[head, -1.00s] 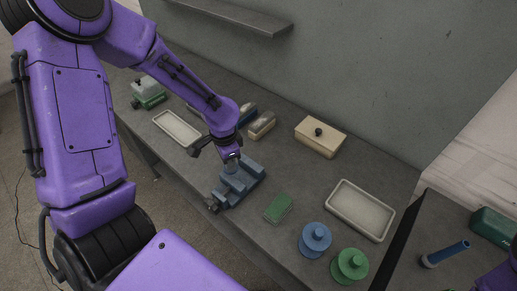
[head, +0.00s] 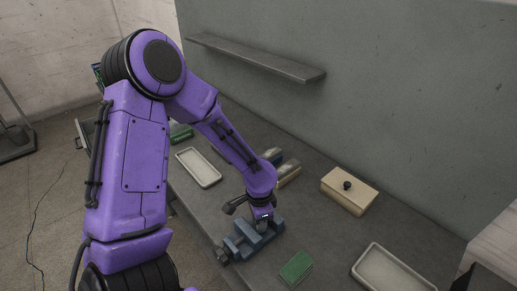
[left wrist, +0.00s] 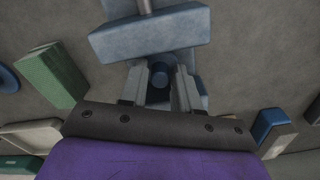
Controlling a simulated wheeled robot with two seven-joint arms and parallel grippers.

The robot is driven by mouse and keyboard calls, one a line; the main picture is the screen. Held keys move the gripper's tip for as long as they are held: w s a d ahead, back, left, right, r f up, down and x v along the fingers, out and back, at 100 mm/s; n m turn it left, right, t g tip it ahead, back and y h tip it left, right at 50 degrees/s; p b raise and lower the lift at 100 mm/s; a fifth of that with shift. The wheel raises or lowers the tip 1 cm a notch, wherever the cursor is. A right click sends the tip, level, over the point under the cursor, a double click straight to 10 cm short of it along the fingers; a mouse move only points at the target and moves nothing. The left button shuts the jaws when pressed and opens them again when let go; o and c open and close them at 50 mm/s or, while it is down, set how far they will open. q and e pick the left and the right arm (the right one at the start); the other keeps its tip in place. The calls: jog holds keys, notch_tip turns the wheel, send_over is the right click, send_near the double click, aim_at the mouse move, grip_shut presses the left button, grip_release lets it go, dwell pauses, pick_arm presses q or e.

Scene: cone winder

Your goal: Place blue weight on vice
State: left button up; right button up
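The blue-grey vice (head: 243,246) stands on the bench near its front edge, and its blocky jaws fill the top of the left wrist view (left wrist: 150,36). My left gripper (head: 263,217) is right over the vice, pointing down. In the left wrist view its two fingers (left wrist: 160,84) stand close on both sides of a small dark blue cylinder (left wrist: 159,78), which I take for the blue weight. It fills the gap between them. Whether its underside rests on the vice is hidden. My right gripper is out of view.
A green block (head: 296,268) lies right of the vice. A shallow tray (head: 388,270), a cream box with a black knob (head: 348,190) and another tray (head: 199,167) are on the bench. A shelf (head: 255,58) juts from the wall. A blue disc (left wrist: 7,79) shows at the left wrist view's edge.

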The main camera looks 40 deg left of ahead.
pick_arm(q)
jog(key=shift+w+r, duration=0.1)
jog(key=shift+r, duration=0.15)
notch_tip(320, 180, up, 12)
jog(key=p, duration=0.1)
jog(key=shift+f, duration=0.25)
